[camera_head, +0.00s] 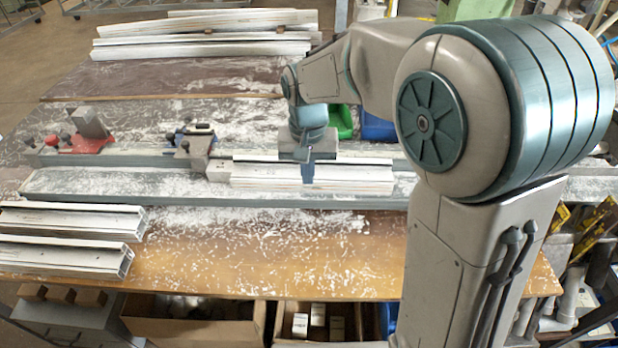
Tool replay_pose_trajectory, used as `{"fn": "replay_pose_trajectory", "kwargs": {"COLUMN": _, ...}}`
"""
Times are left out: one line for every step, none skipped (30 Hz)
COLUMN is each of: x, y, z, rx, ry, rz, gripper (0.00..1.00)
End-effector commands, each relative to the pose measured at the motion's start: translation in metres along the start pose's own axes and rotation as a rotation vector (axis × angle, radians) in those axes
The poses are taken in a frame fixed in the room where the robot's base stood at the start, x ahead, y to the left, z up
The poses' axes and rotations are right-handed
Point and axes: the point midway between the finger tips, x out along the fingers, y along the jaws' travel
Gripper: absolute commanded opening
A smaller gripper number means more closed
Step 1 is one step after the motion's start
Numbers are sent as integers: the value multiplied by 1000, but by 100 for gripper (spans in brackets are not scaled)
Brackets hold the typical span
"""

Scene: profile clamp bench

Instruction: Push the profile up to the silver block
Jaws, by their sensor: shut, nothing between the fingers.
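My gripper hides part of the profile's middle.
A clamp with dark handles (196,143) stands behind the silver block. A red clamp (86,144) with a grey block is farther left. Profiles are stacked at the back (205,47) and lie at front left (70,255). Green and blue bins stand behind my gripper.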

Motion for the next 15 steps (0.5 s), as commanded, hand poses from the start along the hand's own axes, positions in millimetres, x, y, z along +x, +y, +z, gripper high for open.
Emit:
{"fn": "replay_pose_trajectory", "kwargs": {"x": 7, "y": 0, "z": 1, "rx": 0, "ry": -4, "rz": 2, "gripper": 0}}
{"fn": "replay_pose_trajectory", "kwargs": {"x": 12, "y": 0, "z": 1, "rx": 0, "ry": -5, "rz": 2, "gripper": 0}}
{"fn": "replay_pose_trajectory", "kwargs": {"x": 19, "y": 1, "z": 2, "rx": -1, "ry": -6, "rz": 3, "gripper": 0}}
{"fn": "replay_pose_trajectory", "kwargs": {"x": 25, "y": 0, "z": 1, "rx": -1, "ry": -6, "rz": 2, "gripper": 0}}
{"fn": "replay_pose_trajectory", "kwargs": {"x": 32, "y": 1, "z": 2, "rx": -1, "ry": -6, "rz": 3, "gripper": 0}}
{"fn": "replay_pose_trajectory", "kwargs": {"x": 40, "y": 1, "z": 2, "rx": -2, "ry": -7, "rz": 3, "gripper": 0}}
{"fn": "replay_pose_trajectory", "kwargs": {"x": 47, "y": 1, "z": 2, "rx": -2, "ry": -6, "rz": 3, "gripper": 0}}
{"fn": "replay_pose_trajectory", "kwargs": {"x": 54, "y": 1, "z": 2, "rx": -2, "ry": -6, "rz": 3, "gripper": 0}}
{"fn": "replay_pose_trajectory", "kwargs": {"x": 63, "y": 1, "z": 2, "rx": -2, "ry": -7, "rz": 4, "gripper": 0}}
{"fn": "replay_pose_trajectory", "kwargs": {"x": 69, "y": 1, "z": 2, "rx": -1, "ry": -6, "rz": 3, "gripper": 0}}
{"fn": "replay_pose_trajectory", "kwargs": {"x": 76, "y": 1, "z": 2, "rx": -1, "ry": -6, "rz": 3, "gripper": 0}}
{"fn": "replay_pose_trajectory", "kwargs": {"x": 84, "y": 1, "z": 2, "rx": -1, "ry": -7, "rz": 4, "gripper": 0}}
{"fn": "replay_pose_trajectory", "kwargs": {"x": 90, "y": 1, "z": 2, "rx": -1, "ry": -5, "rz": 3, "gripper": 0}}
{"fn": "replay_pose_trajectory", "kwargs": {"x": 95, "y": 1, "z": 0, "rx": 0, "ry": -4, "rz": 3, "gripper": 0}}
{"fn": "replay_pose_trajectory", "kwargs": {"x": 90, "y": 1, "z": -9, "rx": 2, "ry": 0, "rz": 1, "gripper": 0}}
